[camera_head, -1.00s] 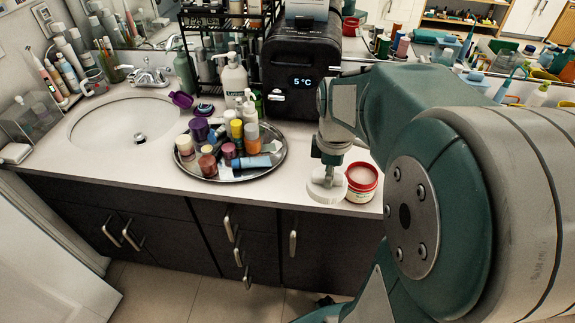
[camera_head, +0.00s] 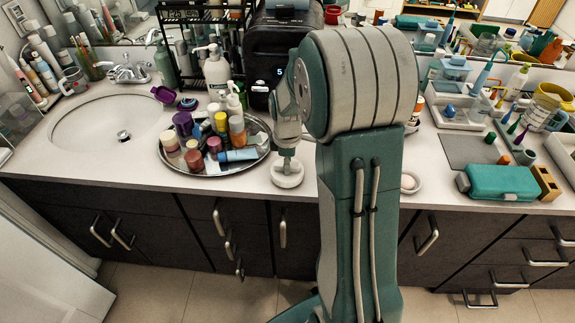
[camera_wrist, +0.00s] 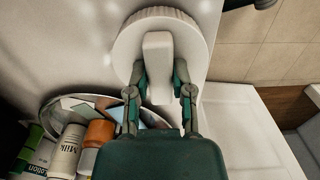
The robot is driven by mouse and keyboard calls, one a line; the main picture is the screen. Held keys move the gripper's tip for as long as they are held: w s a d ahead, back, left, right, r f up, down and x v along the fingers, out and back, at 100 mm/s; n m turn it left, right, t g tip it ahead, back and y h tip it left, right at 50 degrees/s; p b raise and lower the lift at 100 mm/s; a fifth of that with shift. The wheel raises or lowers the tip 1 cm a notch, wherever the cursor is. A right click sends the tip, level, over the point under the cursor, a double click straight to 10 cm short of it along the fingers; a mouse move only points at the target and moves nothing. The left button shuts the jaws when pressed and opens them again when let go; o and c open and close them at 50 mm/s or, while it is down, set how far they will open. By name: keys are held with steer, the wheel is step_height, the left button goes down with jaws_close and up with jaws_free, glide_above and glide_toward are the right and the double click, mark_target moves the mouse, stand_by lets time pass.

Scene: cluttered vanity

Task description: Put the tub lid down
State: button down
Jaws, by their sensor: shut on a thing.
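The tub lid (camera_head: 287,177) is a white ridged disc with a raised bar handle. It is at the front of the counter, just right of the round tray. My gripper (camera_head: 286,153) is directly above it, pointing down. In the wrist view, my gripper (camera_wrist: 160,78) has its fingers on both sides of the lid's handle (camera_wrist: 158,50), shut on it. The lid looks flat and level, but I cannot tell whether it touches the counter. The red-rimmed tub is not visible now; my arm covers that part of the counter.
A metal tray (camera_head: 182,170) crowded with bottles and jars stands close left of the lid. A black mini fridge (camera_head: 262,50) is behind. A white ring (camera_head: 411,183) lies right of my arm, and a teal case (camera_head: 500,182) farther right. The counter's front edge is close.

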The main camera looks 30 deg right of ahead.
steer(key=shift+a+f, duration=0.1)
steer(key=shift+f, duration=0.25)
steer(key=c, duration=0.5)
jaws_free()
steer(key=shift+f, duration=0.1)
step_height(320, 180, up, 11)
steer(key=s+a+r+m+t, duration=0.3)
steer(key=s+a+r+m, duration=0.1)
steer(key=s, duration=0.5)
steer(key=s+a+r+m+t, duration=0.2)
steer(key=s+a+r+m, duration=0.3)
steer(key=s, duration=0.5)
steer(key=shift+a+m+t, duration=0.4)
steer(key=shift+a+m, duration=0.7)
steer(key=shift+a, duration=0.75)
